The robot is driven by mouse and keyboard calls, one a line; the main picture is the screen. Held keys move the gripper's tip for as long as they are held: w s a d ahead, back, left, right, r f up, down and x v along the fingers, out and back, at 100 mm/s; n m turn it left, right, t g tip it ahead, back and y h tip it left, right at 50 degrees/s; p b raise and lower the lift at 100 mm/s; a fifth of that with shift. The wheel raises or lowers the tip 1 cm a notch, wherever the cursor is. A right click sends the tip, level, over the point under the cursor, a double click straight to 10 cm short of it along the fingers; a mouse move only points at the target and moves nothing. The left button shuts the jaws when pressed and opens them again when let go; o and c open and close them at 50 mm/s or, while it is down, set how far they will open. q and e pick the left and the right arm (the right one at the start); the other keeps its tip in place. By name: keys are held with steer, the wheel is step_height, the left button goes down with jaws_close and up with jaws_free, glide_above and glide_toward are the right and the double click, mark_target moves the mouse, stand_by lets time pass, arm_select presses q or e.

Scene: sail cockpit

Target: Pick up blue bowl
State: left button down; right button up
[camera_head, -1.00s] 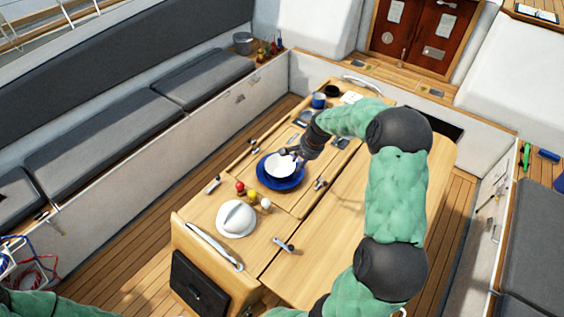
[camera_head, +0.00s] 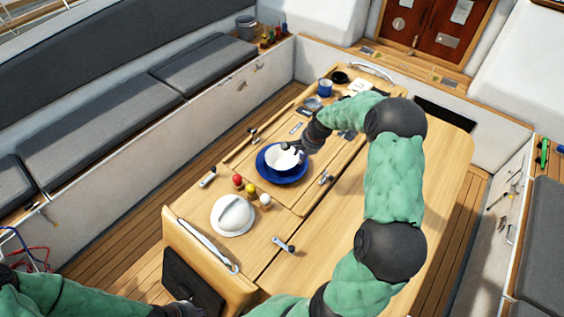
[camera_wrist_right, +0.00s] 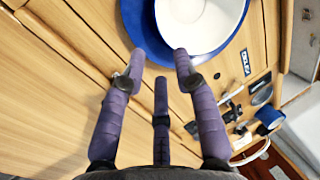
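The bowl (camera_head: 280,160), white inside with blue on its outside, sits on a blue plate (camera_head: 268,178) on the wooden table. In the right wrist view the white inside of the bowl (camera_wrist_right: 208,16) and the blue plate (camera_wrist_right: 138,22) are at the top, partly cut off. My right gripper (camera_head: 298,150) is at the bowl's right far side. In the wrist view its fingers (camera_wrist_right: 160,58) are spread with nothing between them. One fingertip overlaps the bowl's rim; I cannot tell if it touches. My left gripper (camera_head: 182,309) shows only partly at the bottom edge, its fingers unclear.
A white domed lid (camera_head: 232,216) and small red, yellow and white-topped shakers (camera_head: 251,190) stand nearer on the table. A blue mug (camera_head: 325,88) and a black bowl (camera_head: 339,77) stand at the far end. The table's right half is clear.

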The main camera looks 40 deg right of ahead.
mark_target(295, 166)
steer(key=shift+p+x, duration=0.45)
steer(key=shift+x, duration=3.35)
steer(key=shift+w+d, duration=0.1)
steer(key=shift+d, duration=0.1)
jaws_close()
